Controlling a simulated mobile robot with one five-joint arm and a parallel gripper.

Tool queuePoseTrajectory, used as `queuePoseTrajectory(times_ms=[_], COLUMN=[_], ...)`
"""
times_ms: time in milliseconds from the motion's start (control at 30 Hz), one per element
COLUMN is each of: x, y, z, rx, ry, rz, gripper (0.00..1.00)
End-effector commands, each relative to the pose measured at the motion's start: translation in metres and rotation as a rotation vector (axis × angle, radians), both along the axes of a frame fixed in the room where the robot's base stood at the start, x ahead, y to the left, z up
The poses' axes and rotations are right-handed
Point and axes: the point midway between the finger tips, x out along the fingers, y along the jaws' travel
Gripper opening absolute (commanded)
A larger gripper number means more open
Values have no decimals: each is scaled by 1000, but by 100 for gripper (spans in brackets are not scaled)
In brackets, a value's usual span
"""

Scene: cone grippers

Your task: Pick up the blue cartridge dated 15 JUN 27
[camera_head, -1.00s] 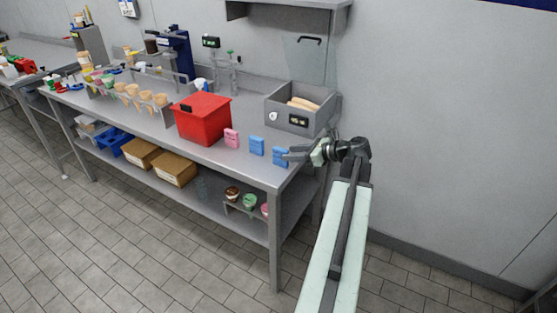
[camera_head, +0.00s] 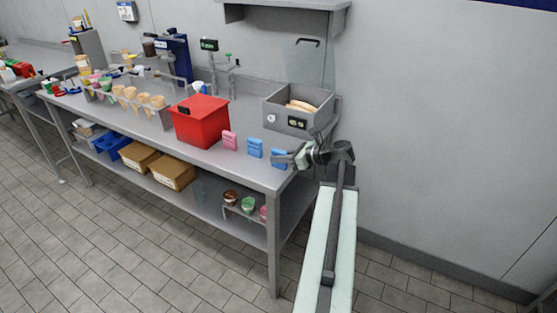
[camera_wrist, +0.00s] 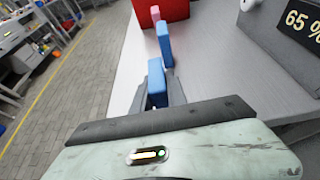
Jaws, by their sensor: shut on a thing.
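Two blue cartridges stand upright near the front edge of the steel table. My gripper (camera_head: 280,160) is shut on the right-hand blue cartridge (camera_wrist: 157,86), which sits between its two fingers in the wrist view. In the head view this cartridge (camera_head: 279,154) is partly covered by the fingers and appears to be at table height. The other blue cartridge (camera_head: 255,148) stands to its left, and shows beyond the fingers in the wrist view (camera_wrist: 164,44). I cannot read a date on either one.
A pink cartridge (camera_head: 229,140) and a red bin (camera_head: 203,122) stand farther left. A grey box (camera_head: 291,121) with a display stands behind the held cartridge, near the wall. The table's front right corner (camera_head: 276,187) is close to my gripper.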

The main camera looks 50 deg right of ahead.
Motion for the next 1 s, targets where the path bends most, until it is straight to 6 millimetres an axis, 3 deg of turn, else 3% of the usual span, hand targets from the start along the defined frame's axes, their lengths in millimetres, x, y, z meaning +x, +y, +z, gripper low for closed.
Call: queuePoseTrajectory(times_ms=[167, 500, 1000], x=[0, -3, -132], y=[0, 1, 6], z=[5, 43, 49], rx=[0, 0, 0], ry=[0, 0, -1], rz=[1, 0, -1], gripper=[0, 0, 0])
